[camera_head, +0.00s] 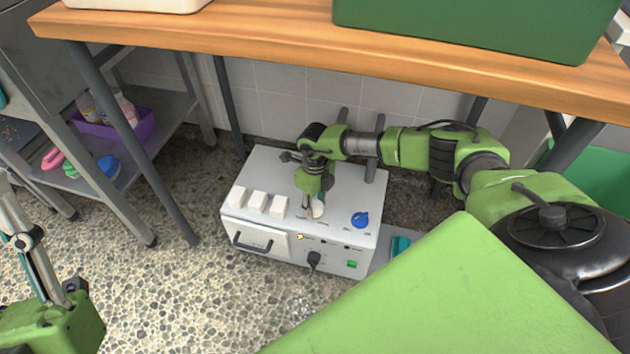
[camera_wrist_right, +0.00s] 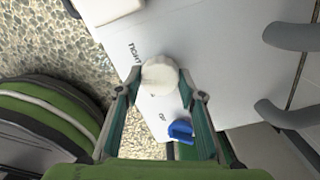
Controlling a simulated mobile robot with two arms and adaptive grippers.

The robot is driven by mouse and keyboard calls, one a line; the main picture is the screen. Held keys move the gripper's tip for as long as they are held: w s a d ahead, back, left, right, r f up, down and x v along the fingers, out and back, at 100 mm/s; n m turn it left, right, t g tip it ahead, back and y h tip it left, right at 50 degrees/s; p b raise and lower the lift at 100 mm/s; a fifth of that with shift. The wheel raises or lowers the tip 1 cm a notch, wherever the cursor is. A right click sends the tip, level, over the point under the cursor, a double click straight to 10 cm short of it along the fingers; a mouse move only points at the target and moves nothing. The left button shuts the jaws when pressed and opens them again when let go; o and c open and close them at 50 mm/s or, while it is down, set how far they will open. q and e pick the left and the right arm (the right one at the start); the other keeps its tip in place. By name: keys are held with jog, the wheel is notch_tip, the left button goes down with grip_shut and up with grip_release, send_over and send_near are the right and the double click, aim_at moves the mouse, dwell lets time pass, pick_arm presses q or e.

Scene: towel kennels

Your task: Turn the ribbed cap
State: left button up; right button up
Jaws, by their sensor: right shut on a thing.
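The ribbed cap (camera_head: 318,209) is a round, off-white cap on top of a white machine (camera_head: 345,190) standing on the floor under a table. My right gripper (camera_head: 310,204) reaches down onto it and partly hides it. In the right wrist view the cap (camera_wrist_right: 160,76) sits between the fingertips of my right gripper (camera_wrist_right: 166,86), which is shut on it. Printed lettering, including "TIGHT", lies on the panel beside the cap. Part of my left gripper (camera_head: 35,265) shows at the lower left edge, empty, its opening unclear.
A blue knob (camera_head: 360,220) sits right of the cap, and white blocks (camera_head: 257,202) stand to its left. The front has a black knob (camera_head: 313,260) and a green button (camera_head: 352,264).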

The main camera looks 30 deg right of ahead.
jog(key=shift+r+m+p, duration=0.15)
jog(key=shift+m+p, duration=0.4)
jog(key=shift+m, duration=0.05)
pick_arm(q)
jog(key=w+d+f+g+y+p, duration=0.1)
jog(key=w+f+g+y+p, duration=0.15)
jog(key=w+f+g, duration=0.6)
pick_arm(e)
jog(key=shift+m+b, duration=0.45)
jog(key=shift+m, duration=0.55)
jog(key=shift+m+p, duration=0.65)
jog(key=shift+m, duration=0.15)
jog(key=shift+m+p, duration=0.5)
jog(key=shift+m, duration=0.3)
pick_arm(q)
notch_tip(320, 180, down, 16)
jog(key=a+g+y, duration=0.2)
jog(key=g, duration=0.4)
jog(key=shift+s+f+y, duration=0.25)
jog(key=shift+s+y, duration=0.05)
jog(key=shift+y, duration=0.05)
pick_arm(e)
jog(key=o, duration=1.1)
